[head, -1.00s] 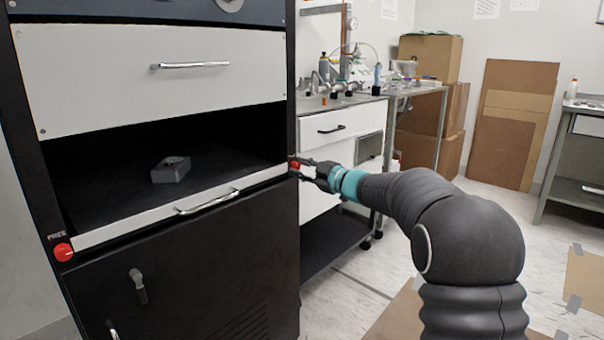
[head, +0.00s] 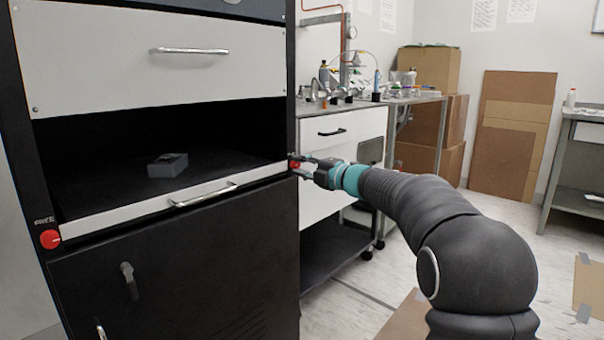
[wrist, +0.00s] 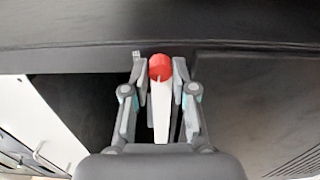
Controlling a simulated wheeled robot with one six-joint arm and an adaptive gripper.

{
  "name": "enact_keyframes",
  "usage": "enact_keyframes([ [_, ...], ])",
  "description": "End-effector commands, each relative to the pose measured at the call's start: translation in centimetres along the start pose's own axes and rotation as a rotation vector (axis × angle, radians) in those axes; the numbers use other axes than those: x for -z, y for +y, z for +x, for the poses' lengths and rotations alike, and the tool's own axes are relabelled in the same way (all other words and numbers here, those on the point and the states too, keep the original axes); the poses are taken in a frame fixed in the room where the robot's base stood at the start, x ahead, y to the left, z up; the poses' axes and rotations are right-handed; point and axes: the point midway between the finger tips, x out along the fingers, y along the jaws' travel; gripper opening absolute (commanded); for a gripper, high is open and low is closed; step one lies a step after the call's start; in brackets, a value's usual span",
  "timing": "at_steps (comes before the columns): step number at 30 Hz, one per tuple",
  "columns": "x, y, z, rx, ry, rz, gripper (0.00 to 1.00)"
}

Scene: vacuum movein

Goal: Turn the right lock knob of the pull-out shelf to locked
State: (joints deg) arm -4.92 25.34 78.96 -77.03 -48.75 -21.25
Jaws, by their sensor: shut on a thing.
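The pull-out shelf (head: 150,207) has a white front edge with a metal handle and sits in the black cabinet. Its right lock knob (wrist: 160,68) is red and round, on the cabinet's right post; in the head view it is mostly covered by my gripper. My gripper (head: 300,167) reaches in from the right, and in the wrist view its two fingers (wrist: 160,74) are shut on the red knob, one on each side. A pale pointer line shows on the knob. The left lock knob (head: 50,239) is red, with a label above it that seems to read FREE.
A grey block-like object (head: 168,165) lies on the shelf. A white drawer (head: 150,70) is above and a black door (head: 180,275) below. A side bench (head: 340,135) with lab items stands right behind my gripper.

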Motion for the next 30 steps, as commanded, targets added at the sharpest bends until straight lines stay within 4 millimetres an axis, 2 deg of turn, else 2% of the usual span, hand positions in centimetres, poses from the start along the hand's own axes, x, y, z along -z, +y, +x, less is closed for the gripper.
enact_keyframes([
  [10,0.13,-0.22,0.06,0.002,0.003,-0.149,0.0],
  [27,0.13,-0.18,0.05,0.002,0.004,-0.177,0.0],
  [28,0.13,-0.18,0.05,0.002,0.004,-0.177,0.31],
  [30,0.11,-0.16,0.04,0.002,0.004,-0.177,0.49],
])
